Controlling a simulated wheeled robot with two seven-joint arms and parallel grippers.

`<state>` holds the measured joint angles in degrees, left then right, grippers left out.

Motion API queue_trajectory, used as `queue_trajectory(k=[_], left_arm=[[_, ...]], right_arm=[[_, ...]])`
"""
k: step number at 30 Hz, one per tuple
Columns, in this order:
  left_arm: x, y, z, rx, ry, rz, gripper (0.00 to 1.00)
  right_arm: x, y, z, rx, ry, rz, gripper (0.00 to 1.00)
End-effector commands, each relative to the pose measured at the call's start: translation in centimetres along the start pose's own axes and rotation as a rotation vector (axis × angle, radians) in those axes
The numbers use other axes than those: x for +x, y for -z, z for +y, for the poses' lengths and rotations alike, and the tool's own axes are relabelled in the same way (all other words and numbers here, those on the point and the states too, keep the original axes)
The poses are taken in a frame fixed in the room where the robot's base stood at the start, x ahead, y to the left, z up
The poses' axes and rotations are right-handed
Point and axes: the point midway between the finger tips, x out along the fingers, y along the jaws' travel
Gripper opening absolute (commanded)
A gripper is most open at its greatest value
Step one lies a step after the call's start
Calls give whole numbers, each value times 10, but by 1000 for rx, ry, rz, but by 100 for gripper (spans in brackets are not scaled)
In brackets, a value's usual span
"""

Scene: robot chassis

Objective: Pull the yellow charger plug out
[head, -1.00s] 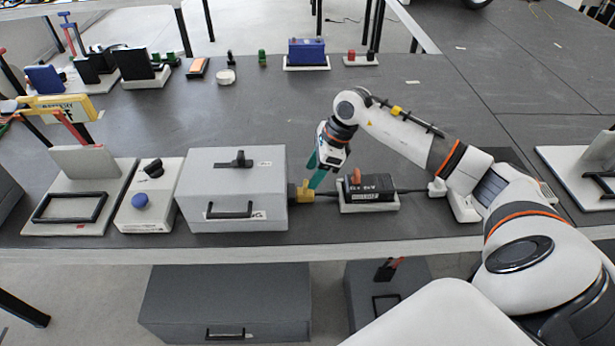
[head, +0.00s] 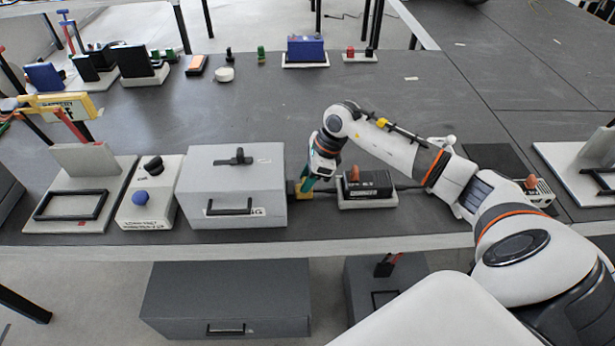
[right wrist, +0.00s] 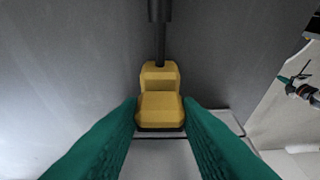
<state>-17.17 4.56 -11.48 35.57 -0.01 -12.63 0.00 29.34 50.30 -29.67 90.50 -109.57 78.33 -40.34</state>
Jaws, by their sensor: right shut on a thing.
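The yellow charger plug (head: 304,189) is at the right side of the grey box (head: 234,167) in the head view. A dark cable runs from it to the right. In the right wrist view the yellow plug (right wrist: 160,98) sits between the two green fingers, with its black cable leading away at the top. My right gripper (head: 307,184) has come down on the plug from above and is shut on it; the same gripper shows in the right wrist view (right wrist: 161,115). The plug's seat against the box is partly hidden by the fingers. My left gripper is not in view.
A black unit with an orange switch (head: 366,186) stands on a white base just right of the plug. A white box with a blue button (head: 142,198) stands left of the grey box. The table behind them is clear up to the back row of objects.

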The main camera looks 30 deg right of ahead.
Motion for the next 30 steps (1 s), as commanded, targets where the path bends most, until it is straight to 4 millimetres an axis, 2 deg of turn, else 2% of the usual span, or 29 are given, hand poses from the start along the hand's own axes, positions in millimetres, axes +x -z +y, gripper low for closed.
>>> queue_trajectory(k=[4, 9, 12, 21, 22, 26, 30], left_arm=[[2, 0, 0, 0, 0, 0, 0], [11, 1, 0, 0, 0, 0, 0], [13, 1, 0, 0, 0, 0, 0], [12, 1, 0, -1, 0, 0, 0], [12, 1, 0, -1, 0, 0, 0], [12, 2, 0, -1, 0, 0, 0], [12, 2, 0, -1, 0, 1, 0]], right_arm=[[-1, -5, 0, 1, -1, -1, 0], [-9, -28, 1, 3, -2, -3, 0], [-13, -36, 0, 1, -1, -2, 0], [-16, -38, 0, 2, 0, -4, 0], [-16, -38, 0, 2, 0, -4, 32], [-16, -37, 0, 2, 0, -4, 53], [-15, -37, 0, 1, 0, -2, 53]])
